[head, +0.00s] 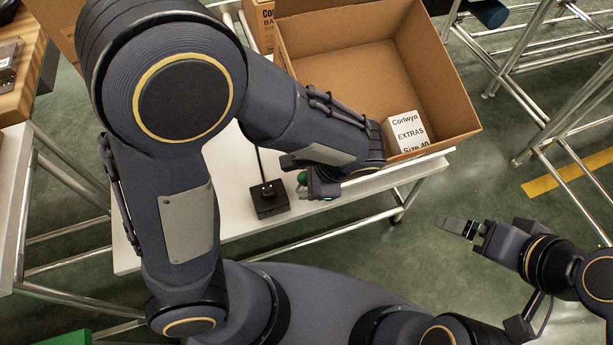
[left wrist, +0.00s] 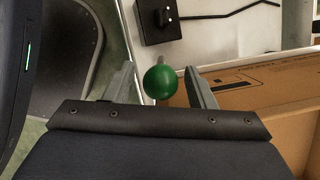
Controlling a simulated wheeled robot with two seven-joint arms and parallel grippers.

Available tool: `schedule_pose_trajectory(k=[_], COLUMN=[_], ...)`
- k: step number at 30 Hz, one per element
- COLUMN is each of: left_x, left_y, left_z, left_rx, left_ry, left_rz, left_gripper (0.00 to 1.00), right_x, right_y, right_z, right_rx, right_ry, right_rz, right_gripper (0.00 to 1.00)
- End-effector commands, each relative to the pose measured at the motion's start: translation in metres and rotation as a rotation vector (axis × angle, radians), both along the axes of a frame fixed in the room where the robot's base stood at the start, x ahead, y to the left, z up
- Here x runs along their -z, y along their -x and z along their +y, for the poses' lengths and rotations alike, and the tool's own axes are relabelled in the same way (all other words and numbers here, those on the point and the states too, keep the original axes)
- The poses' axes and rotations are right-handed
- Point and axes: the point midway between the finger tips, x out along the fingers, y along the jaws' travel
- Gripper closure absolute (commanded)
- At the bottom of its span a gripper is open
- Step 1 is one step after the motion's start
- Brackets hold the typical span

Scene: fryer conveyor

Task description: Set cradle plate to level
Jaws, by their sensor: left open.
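A green ball knob (left wrist: 161,82) sits between the two fingers of my left gripper in the left wrist view, with small gaps to both fingers. In the head view the knob (head: 302,177) shows only in part beside my left gripper (head: 318,184). My left gripper is open, at the front edge of the white table. My right gripper (head: 458,227) is out over the floor at the right, and its jaw gap is not clear. I cannot make out a cradle plate; what the knob is fixed to is hidden.
A black device (head: 269,200) with a cable lies left of the knob. Metal-framed stands (head: 525,75) are at the right; the floor between is clear.

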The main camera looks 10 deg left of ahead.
Motion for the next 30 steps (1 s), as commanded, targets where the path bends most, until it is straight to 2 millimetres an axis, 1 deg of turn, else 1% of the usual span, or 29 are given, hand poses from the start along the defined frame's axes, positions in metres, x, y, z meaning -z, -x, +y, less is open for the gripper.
schedule_pose_trajectory(k=[1,12,13,17,20,25,30], left_x=[0.0,0.0,0.0,-0.001,-0.003,-0.01,-0.011], left_y=[0.0,0.0,0.0,0.0,-0.003,-0.018,-0.035], left_z=[0.0,0.0,0.0,0.0,0.002,0.013,0.024], left_rx=[0.0,0.0,0.0,-0.001,-0.004,-0.012,-0.009], left_ry=[0.0,0.001,0.001,0.001,0.01,0.062,0.119], left_rz=[0.0,0.0,0.0,0.0,0.016,0.092,0.176], left_gripper=[0.5,0.98,1.0,1.0,1.0,1.0,1.0], right_x=[0.0,0.0,0.0,0.0,-0.006,-0.028,-0.046], right_y=[0.0,0.0,0.0,0.0,0.0,0.0,0.0], right_z=[0.0,0.0,0.0,0.0,0.0,0.0,0.0], right_rx=[0.0,0.0,0.0,0.0,0.0,0.0,0.0], right_ry=[0.0,0.0,0.0,0.0,0.0,0.0,0.0], right_rz=[0.0,0.0,0.0,0.0,0.0,0.0,0.0], right_gripper=[0.0,0.0,0.0,0.0,0.0,0.0,0.0])
